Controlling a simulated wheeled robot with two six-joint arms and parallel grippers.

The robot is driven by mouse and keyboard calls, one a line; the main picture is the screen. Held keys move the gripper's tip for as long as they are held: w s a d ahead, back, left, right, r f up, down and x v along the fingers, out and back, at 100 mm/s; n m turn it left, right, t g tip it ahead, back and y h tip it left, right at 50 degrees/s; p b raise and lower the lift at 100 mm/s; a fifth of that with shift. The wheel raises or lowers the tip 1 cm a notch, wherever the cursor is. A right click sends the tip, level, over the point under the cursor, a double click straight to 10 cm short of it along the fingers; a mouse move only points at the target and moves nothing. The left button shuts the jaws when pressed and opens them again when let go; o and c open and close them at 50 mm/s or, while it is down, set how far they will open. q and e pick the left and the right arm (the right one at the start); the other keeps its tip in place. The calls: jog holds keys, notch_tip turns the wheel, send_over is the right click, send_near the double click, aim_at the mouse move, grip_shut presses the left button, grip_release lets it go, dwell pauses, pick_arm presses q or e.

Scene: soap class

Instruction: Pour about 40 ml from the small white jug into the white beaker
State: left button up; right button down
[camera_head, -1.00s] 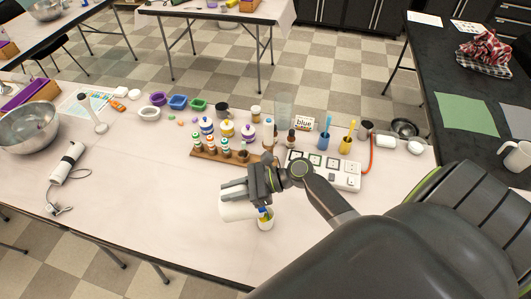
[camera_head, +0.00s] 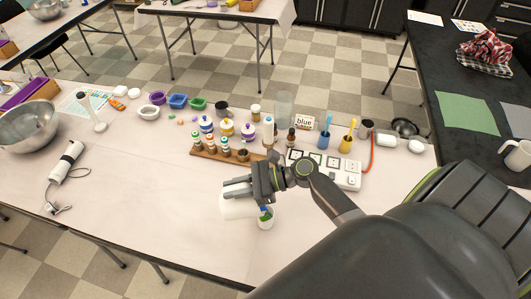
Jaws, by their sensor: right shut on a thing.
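The small white jug (camera_head: 238,208) is in my right gripper (camera_head: 242,188), near the front of the table in the middle of the head view. The gripper is shut on it, and its fingers cover the jug's upper part. The white beaker (camera_head: 265,223) stands on the table just right of the jug, partly covered by the jug and gripper. Some green and blue shows at the beaker's upper part. The jug is beside and close to the beaker; I cannot tell whether they touch or how far the jug tilts. My left gripper is not in view.
Behind the gripper stands a wooden rack (camera_head: 215,154) with small bottles. To its right are a white tray (camera_head: 345,176), a blue cup (camera_head: 323,140) and a yellow cup (camera_head: 346,144). A hand blender (camera_head: 67,162) lies left. The table's front left-middle is clear.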

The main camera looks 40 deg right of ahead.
aim_at(223, 199)
jog(key=shift+d+r+y, duration=0.2)
jog(key=shift+y, duration=0.1)
jog(key=shift+a+r, duration=0.1)
jog(key=shift+a, duration=0.1)
jog(key=a+h+p, duration=0.1)
jog(key=p, duration=0.1)
jog(key=w+a+f+g+h+p, duration=0.1)
jog(key=p, duration=0.1)
jog(key=a+h+p, duration=0.1)
jog(key=p, duration=0.1)
jog(key=shift+w+f, duration=0.35)
jog(key=shift+f, duration=0.05)
jog(key=shift+f+g+p, duration=0.25)
jog(key=shift+g+p, duration=0.05)
jog(key=shift+p, duration=0.1)
jog(key=shift+f, duration=0.3)
